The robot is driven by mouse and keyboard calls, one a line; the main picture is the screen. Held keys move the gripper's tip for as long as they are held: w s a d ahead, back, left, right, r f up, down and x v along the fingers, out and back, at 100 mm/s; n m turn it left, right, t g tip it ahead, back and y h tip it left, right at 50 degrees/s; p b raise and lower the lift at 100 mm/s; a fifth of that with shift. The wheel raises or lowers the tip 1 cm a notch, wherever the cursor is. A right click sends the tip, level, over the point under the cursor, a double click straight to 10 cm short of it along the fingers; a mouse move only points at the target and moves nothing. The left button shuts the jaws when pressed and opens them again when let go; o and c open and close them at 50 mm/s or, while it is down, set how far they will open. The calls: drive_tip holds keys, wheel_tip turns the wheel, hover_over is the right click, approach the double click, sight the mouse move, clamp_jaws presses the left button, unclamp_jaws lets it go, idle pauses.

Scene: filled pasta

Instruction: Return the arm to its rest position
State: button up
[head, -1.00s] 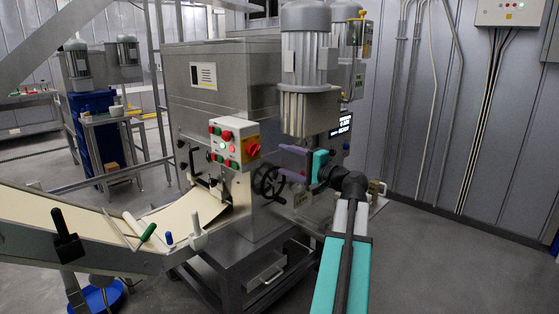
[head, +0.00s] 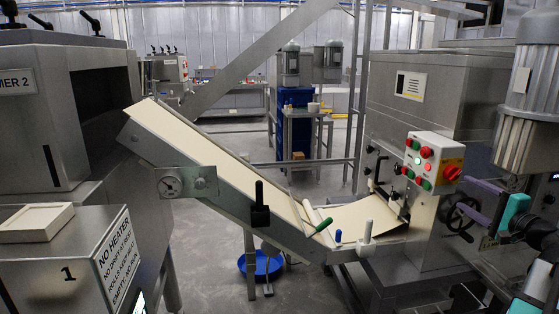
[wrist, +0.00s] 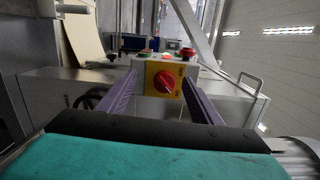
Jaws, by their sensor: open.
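My gripper (wrist: 161,102) shows in the wrist view with its two purple fingers spread apart and nothing between them. Beyond the fingers is a control box with a red rotary switch on a yellow plate (wrist: 164,82). In the head view my gripper's purple fingers (head: 482,205) are at the right edge, beside the grey machine's handwheel (head: 462,217) and below and right of the control box (head: 434,160).
A sloped conveyor (head: 235,165) carries a pale sheet down to the machine (head: 410,110). A motor (head: 530,85) stands at the right. A pale tray (head: 36,222) sits on a steel box at the left. A blue basin (head: 260,264) lies on the floor under the conveyor.

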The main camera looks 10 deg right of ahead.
drive_tip(key=w+a+f+n+g+y+p, duration=0.1)
drive_tip(key=w+a+f+g+y, duration=0.15)
drive_tip(key=w+a+f, duration=0.65)
drive_tip(key=w+a+f+n+g+y, duration=0.1)
drive_tip(key=w+a+f+y, duration=0.2)
drive_tip(key=w+a+f, duration=0.55)
drive_tip(key=s+a+f+n+g+y, duration=0.1)
drive_tip(key=s+a+f+n+g, duration=0.15)
drive_tip(key=a+f, duration=1.05)
drive_tip(key=s+a+f+n+g+y, duration=0.15)
drive_tip(key=a+f+g, duration=0.25)
drive_tip(key=a+f, duration=0.9)
drive_tip(key=s+a+f+n+g+h+p, duration=0.15)
drive_tip(key=s+a+f+n+g, duration=0.5)
drive_tip(key=s+a+f, duration=1.15)
drive_tip(key=s+f+n+g+h, duration=0.2)
drive_tip(key=s+f+g, duration=0.4)
drive_tip(key=s, duration=0.8)
drive_tip(key=s+d+f+n+h, duration=0.2)
drive_tip(key=s+d+n+h, duration=0.2)
drive_tip(key=s+d, duration=0.3)
drive_tip(key=shift+d+f+g+h+p, duration=0.25)
drive_tip(key=shift+d+g+h, duration=0.2)
drive_tip(key=shift+d, duration=0.55)
